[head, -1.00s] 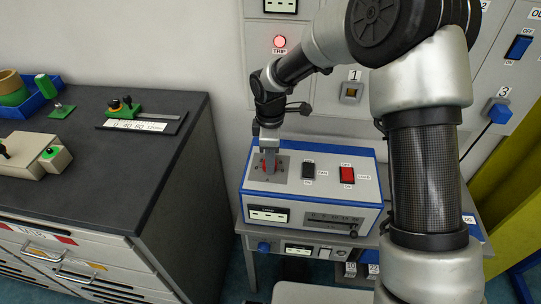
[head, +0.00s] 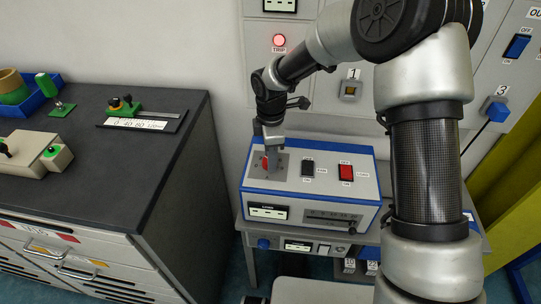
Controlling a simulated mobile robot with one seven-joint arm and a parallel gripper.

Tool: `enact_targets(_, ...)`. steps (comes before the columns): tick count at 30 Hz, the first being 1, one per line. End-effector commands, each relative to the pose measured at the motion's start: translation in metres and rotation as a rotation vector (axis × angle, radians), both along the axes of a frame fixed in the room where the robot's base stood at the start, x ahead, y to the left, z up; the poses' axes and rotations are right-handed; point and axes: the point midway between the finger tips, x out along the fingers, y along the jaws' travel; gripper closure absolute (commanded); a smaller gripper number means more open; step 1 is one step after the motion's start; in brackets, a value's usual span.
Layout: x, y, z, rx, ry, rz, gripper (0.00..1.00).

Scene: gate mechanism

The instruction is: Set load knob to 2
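The red load knob (head: 265,163) sits on a grey square plate (head: 281,172) at the left of the white and blue box's top. Small marks ring it on the plate, too small to read. My gripper (head: 270,153) points down at the knob from behind and covers part of it. Red shows mainly at the left of the fingers. I cannot tell whether the fingers touch or grip the knob, and its setting is not readable.
A black switch (head: 307,168) and a red switch (head: 346,172) stand right of the knob. The box front has a display (head: 268,212) and a scale slot (head: 332,217). A lit red trip lamp (head: 279,40) is on the wall panel. A dark-topped cabinet (head: 130,165) stands left.

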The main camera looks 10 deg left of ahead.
Motion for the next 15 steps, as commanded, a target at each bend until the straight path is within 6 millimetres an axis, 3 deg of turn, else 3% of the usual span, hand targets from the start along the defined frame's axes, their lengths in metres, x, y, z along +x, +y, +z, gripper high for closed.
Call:
enact_targets(11, -0.001, 0.0, 0.001, 0.0, 0.002, -0.001, 0.48)
enact_targets(15, -0.001, -0.001, 0.012, 0.0, 0.0, -0.003, 0.48)
